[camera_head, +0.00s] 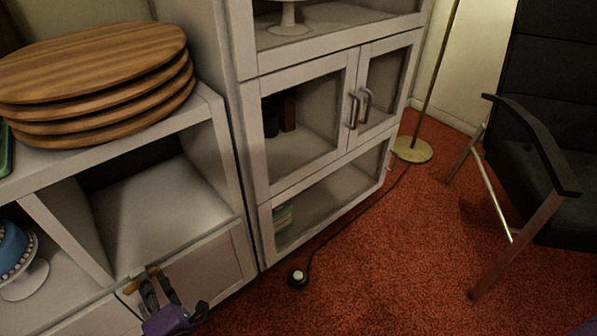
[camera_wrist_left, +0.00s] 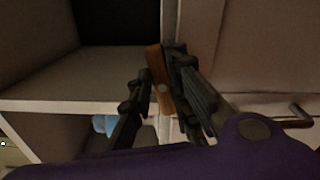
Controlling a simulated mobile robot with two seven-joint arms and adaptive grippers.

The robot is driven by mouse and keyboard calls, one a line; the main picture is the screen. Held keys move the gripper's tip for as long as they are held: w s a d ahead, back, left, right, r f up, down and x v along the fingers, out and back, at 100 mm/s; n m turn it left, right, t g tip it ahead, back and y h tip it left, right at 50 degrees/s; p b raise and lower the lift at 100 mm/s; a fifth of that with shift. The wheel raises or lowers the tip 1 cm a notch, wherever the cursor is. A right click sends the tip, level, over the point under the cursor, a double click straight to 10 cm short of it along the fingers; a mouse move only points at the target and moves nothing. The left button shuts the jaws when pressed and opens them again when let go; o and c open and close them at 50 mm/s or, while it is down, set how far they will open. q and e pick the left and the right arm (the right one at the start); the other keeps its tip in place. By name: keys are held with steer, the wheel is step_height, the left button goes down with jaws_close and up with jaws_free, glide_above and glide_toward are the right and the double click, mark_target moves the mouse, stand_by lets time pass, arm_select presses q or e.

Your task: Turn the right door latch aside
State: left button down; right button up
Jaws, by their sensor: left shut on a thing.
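The door latch is a small wooden bar (camera_head: 139,280) at the upper left corner of a low cabinet door (camera_head: 208,268). In the left wrist view the latch (camera_wrist_left: 155,68) stands close to upright, slightly tilted, with a pale round pivot on it. My left gripper (camera_head: 150,288) is at the latch, its dark fingers on either side of it. The left wrist view shows the fingers (camera_wrist_left: 160,90) shut on the latch. The gripper covers part of the door's left edge. My right gripper does not show clearly.
Open shelves (camera_head: 165,215) lie above the door, with stacked wooden boards (camera_head: 95,75) on top. A blue cake (camera_head: 12,245) on a stand is at the left. A glass-door cabinet (camera_head: 250,130) stands to the right. Red carpet (camera_head: 370,260) is open, with a cord and black chair (camera_head: 550,170).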

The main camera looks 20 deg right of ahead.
arm_select(q)
steer(key=shift+f+m, duration=0.15)
steer(key=shift+m, duration=1.05)
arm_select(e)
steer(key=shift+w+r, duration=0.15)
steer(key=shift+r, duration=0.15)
arm_select(q)
steer(key=c, duration=1.6)
jaws_free()
steer(key=shift+c, duration=0.2)
steer(key=o, duration=0.6)
step_height(320, 180, up, 8)
steer(key=shift+w+p, duration=0.3)
steer(key=shift+w, duration=0.05)
steer(key=r, duration=0.2)
steer(key=shift+s+d+r, duration=0.1)
steer(key=shift+s+r, duration=0.2)
steer(key=shift+s, duration=0.1)
steer(key=c, duration=0.5)
steer(key=shift+w+f, duration=0.15)
steer(key=shift+f, duration=0.05)
steer(key=shift+c, duration=0.5)
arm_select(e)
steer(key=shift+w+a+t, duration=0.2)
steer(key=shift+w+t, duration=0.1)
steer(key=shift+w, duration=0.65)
